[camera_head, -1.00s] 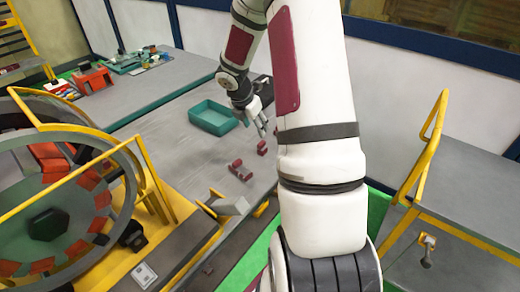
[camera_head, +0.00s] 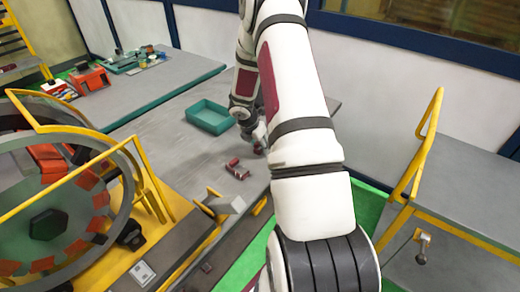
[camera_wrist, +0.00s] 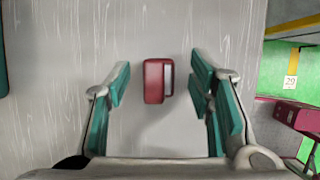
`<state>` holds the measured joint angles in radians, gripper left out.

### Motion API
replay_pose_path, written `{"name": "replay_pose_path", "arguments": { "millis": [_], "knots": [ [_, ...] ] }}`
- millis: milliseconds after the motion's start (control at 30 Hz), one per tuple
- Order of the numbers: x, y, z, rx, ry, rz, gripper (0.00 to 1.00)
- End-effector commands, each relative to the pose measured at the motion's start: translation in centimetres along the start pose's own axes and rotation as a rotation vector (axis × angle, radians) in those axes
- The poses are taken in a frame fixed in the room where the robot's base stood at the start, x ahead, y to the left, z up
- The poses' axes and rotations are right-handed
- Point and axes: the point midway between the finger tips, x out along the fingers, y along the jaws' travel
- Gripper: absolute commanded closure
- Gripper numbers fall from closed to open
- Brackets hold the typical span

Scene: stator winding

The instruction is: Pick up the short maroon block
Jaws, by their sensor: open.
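A short maroon block (camera_wrist: 153,82) with a grey slot-like strip on its right side lies on the grey table, seen from above in the wrist view. My gripper (camera_wrist: 161,78) is open, its teal-padded fingers standing left and right of the block with a gap on both sides, touching neither. In the head view my gripper (camera_head: 256,140) is low over the table, and its fingers are small and partly hidden by my arm. More maroon pieces (camera_head: 237,169) lie on the table nearer the camera, left of my arm.
A teal bin (camera_head: 208,117) stands on the table, just left of my gripper. A grey and yellow fixture (camera_head: 226,203) stands at the table's near edge. A large yellow-framed wheel (camera_head: 60,205) fills the left. In the wrist view, a maroon object (camera_wrist: 296,117) lies beyond the table edge at right.

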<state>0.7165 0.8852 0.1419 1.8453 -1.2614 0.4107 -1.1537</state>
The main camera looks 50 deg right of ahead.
Motion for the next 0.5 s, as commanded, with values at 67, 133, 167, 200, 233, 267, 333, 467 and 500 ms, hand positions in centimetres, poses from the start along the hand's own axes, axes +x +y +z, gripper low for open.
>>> {"name": "replay_pose_path", "arguments": {
  "millis": [67, 133, 167, 200, 233, 267, 333, 467, 500],
  "knots": [
    [0.21, 0.00, 0.03, 0.000, 0.000, 0.000, 0.52],
    [0.24, 0.02, 0.04, 0.001, -0.001, 0.001, 0.52],
    [0.23, 0.02, 0.05, 0.001, -0.001, 0.001, 0.52],
    [0.22, 0.02, 0.05, 0.001, -0.001, 0.001, 0.52],
    [0.22, 0.02, 0.04, 0.001, -0.001, 0.001, 0.52],
    [0.22, 0.02, 0.04, 0.001, -0.001, 0.001, 0.54],
    [0.22, 0.02, 0.04, 0.001, -0.001, 0.000, 0.70],
    [0.21, 0.02, 0.04, 0.000, -0.001, 0.000, 0.99],
    [0.21, 0.02, 0.04, 0.000, -0.001, 0.000, 1.00]
  ]
}}
